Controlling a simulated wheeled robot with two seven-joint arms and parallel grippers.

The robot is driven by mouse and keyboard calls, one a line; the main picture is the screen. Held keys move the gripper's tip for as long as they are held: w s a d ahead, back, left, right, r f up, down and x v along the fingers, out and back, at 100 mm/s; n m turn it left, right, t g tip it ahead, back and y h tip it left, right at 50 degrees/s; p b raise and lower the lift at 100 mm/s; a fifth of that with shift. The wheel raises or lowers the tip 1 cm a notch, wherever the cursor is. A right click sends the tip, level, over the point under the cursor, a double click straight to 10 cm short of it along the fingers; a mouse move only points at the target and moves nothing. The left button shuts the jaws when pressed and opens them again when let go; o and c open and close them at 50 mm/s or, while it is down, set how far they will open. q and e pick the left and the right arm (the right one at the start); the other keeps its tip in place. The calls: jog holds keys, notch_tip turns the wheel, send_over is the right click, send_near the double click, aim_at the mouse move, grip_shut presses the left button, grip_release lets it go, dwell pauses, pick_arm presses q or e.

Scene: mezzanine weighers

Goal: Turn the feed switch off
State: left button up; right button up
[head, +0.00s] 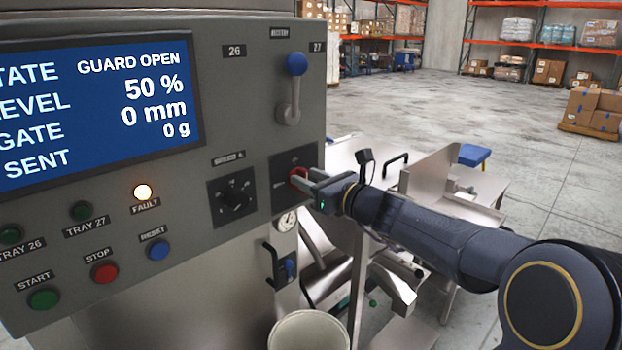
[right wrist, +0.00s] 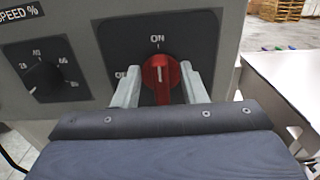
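The feed switch is a red rotary knob (head: 298,175) on a dark square plate at the lower right of the grey control panel. In the right wrist view the knob (right wrist: 160,74) stands upright, its white mark pointing up to the ON label. The OFF label at its left is partly hidden by a finger. My right gripper (head: 310,181) is at the knob; in the right wrist view its two fingers (right wrist: 160,85) stand on either side of it, with a narrow gap at the left. Whether the right finger touches is unclear. My left gripper is out of view.
A black speed dial (head: 234,198) is left of the switch, and a blue-knobbed lever (head: 297,66) is above it. The display (head: 95,105) reads GUARD OPEN; the fault lamp (head: 143,192) is lit. Metal tables (head: 435,165) stand behind my right arm.

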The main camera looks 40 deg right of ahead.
grip_shut()
jog(key=shift+a+f+n+b, duration=0.25)
jog(key=shift+n+b, duration=2.7)
jog(key=shift+a+f+n+b, duration=0.2)
jog(key=shift+f+n+b, duration=0.1)
jog(key=shift+n+b, duration=2.65)
jog(key=shift+a+f+n+b, duration=0.25)
jog(key=shift+n+b, duration=2.65)
jog(key=shift+n, duration=0.1)
grip_release()
jog(key=shift+s, duration=0.1)
